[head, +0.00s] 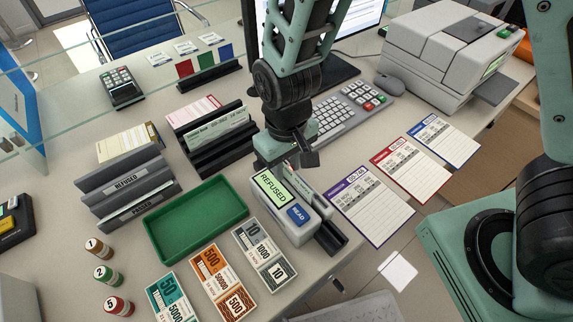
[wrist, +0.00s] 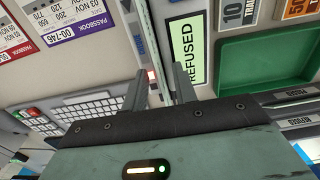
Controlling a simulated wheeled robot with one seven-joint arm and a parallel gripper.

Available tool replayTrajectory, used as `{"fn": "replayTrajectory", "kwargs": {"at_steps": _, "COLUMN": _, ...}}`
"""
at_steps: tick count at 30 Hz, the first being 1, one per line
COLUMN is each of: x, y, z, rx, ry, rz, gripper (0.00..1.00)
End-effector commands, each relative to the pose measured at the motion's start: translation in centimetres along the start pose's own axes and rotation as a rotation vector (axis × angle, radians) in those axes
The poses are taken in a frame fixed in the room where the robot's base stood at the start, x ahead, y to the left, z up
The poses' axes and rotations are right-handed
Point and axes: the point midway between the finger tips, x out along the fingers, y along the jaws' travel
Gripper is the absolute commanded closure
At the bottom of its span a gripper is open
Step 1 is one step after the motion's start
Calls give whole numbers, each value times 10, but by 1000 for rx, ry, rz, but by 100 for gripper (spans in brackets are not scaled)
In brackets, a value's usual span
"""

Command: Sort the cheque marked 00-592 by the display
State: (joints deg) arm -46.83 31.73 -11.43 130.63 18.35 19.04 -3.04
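The cheque reader (head: 284,208) has a lit green display (head: 270,188) reading REFUSED, also legible in the wrist view (wrist: 193,52). A pale cheque (head: 313,188) stands on edge in the slot along the reader's side; its number is not legible. My gripper (head: 295,160) is above the far end of this slot, pointing down. In the wrist view its two fingers (wrist: 158,88) are apart, with the thin upright cheque edge between them; contact is not visible. The sorter at left has a REFUSED slot (head: 126,183) and a PASSED slot (head: 143,205).
A green tray (head: 160,246) lies between sorter and reader. A black rack (head: 205,158) behind holds a green cheque (head: 217,127) and a pink slip. Passbooks (head: 370,205) lie right of the reader. Banknote stacks (head: 218,281) are in front. A keyboard (head: 335,120) and monitor stand behind.

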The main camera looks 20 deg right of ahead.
Motion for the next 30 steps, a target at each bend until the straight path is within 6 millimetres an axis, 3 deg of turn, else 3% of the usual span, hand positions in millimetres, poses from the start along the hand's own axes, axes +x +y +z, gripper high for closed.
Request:
{"fn": "replayTrajectory", "kwargs": {"at_steps": 10, "x": 5, "y": 0, "z": 0, "rx": 0, "ry": 0, "rz": 0, "gripper": 72}}
{"fn": "replayTrajectory", "kwargs": {"at_steps": 11, "x": 5, "y": 0, "z": 0, "rx": 0, "ry": -1, "rz": 0, "gripper": 75}}
{"fn": "replayTrajectory", "kwargs": {"at_steps": 14, "x": 4, "y": 0, "z": 0, "rx": 0, "ry": 0, "rz": 0, "gripper": 100}}
{"fn": "replayTrajectory", "kwargs": {"at_steps": 30, "x": -2, "y": 0, "z": 0, "rx": 0, "ry": 0, "rz": 0, "gripper": 100}}
